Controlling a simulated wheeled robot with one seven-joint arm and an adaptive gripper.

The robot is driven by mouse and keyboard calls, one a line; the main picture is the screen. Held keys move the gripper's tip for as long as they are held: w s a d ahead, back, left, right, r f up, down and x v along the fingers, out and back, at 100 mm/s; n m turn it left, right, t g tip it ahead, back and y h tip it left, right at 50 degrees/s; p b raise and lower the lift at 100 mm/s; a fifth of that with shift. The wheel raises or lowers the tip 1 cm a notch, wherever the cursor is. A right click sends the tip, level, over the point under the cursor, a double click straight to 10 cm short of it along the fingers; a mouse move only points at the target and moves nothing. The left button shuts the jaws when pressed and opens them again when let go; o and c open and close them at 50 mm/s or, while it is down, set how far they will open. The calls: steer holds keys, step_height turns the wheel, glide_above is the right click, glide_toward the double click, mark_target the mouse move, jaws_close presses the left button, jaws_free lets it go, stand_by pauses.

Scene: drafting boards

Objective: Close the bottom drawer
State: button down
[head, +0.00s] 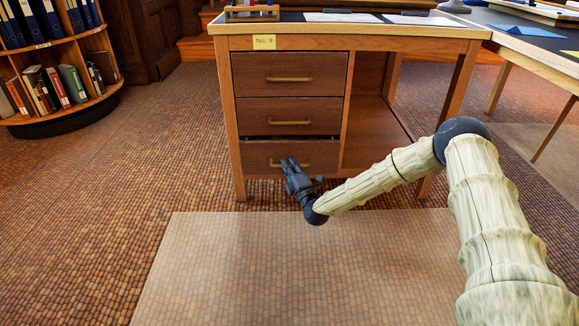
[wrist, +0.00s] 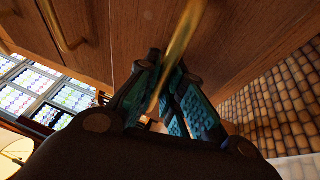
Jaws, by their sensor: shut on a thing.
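The desk's bottom drawer (head: 262,157) has a dark wood front and a brass bar handle (head: 305,165). A dark gap shows above its front, so it stands slightly out from the desk. My gripper (head: 290,163) is at the left part of that handle in the head view. In the wrist view the brass handle (wrist: 180,50) runs down between the two fingers of my gripper (wrist: 170,75), which are shut on it. The fingers hide part of the handle and drawer front.
The middle drawer (head: 290,117) and top drawer (head: 290,75) look shut above. An open bay (head: 375,140) lies right of the drawers. A round bookshelf (head: 65,85) stands at the left. The floor in front is clear, with a pale mat (head: 260,270).

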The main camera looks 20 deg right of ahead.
steer(key=shift+w+p, duration=0.1)
steer(key=shift+p, duration=0.2)
steer(key=w+p, duration=0.1)
steer(key=p, duration=0.1)
steer(key=w+d+p, duration=0.1)
steer(key=p, duration=0.1)
steer(key=w+p, duration=0.1)
steer(key=p, duration=0.2)
steer(key=shift+w+d+f, duration=0.25)
steer(key=shift+w, duration=0.05)
steer(key=c, duration=1.9)
jaws_free()
steer(key=shift+w+r, duration=0.1)
steer(key=shift+o, duration=0.4)
steer(key=shift+w, duration=0.1)
